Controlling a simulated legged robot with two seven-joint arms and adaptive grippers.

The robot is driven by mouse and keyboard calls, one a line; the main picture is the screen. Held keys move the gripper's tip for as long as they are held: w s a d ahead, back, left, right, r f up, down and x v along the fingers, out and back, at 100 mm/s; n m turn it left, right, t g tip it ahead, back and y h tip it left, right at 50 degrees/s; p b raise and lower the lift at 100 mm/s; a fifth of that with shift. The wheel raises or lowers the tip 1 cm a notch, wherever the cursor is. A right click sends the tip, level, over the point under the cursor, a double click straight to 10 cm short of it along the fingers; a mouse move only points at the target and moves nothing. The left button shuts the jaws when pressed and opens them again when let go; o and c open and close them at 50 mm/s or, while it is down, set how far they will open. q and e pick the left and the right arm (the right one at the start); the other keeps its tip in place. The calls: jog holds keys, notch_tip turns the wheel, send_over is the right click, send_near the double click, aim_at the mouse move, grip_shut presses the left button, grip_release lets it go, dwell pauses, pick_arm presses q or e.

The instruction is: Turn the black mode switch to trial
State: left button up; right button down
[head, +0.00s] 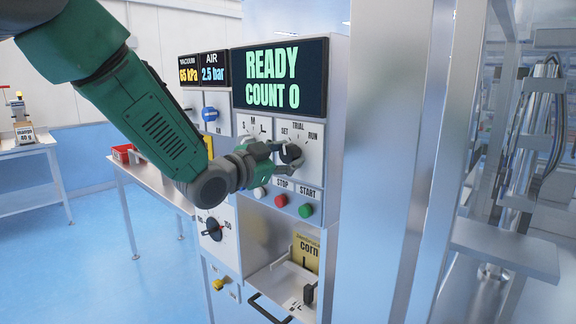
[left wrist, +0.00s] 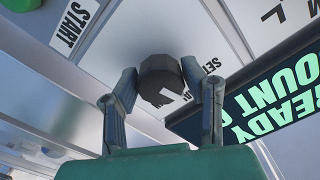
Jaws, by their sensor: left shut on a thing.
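The black mode switch (head: 291,153) is a round knob on a white plate marked SET, TRIAL and RUN, below the READY display. My left gripper (head: 284,159) reaches it from the left and is shut on it. In the left wrist view the two fingers (left wrist: 160,84) press the dark faceted knob (left wrist: 158,70) from both sides. A white mark on the knob points to the lower right in that view. I cannot tell exactly which label the mark meets. My right gripper is not in view.
The display (head: 281,77) reads READY, COUNT 0. The red stop button (head: 281,201) and green start button (head: 305,211) sit just below the switch. The S-M-L selector (head: 246,140) is close on the left. A metal column (head: 385,160) stands right of the panel.

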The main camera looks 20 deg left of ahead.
pick_arm(q)
jog(key=shift+m+b, duration=0.75)
jog(key=shift+m, duration=0.35)
jog(key=o, duration=1.1)
jog(key=shift+o, duration=0.2)
jog(key=shift+s, duration=0.15)
jog(key=v, duration=1.1)
jog(key=shift+s+a+f, duration=0.2)
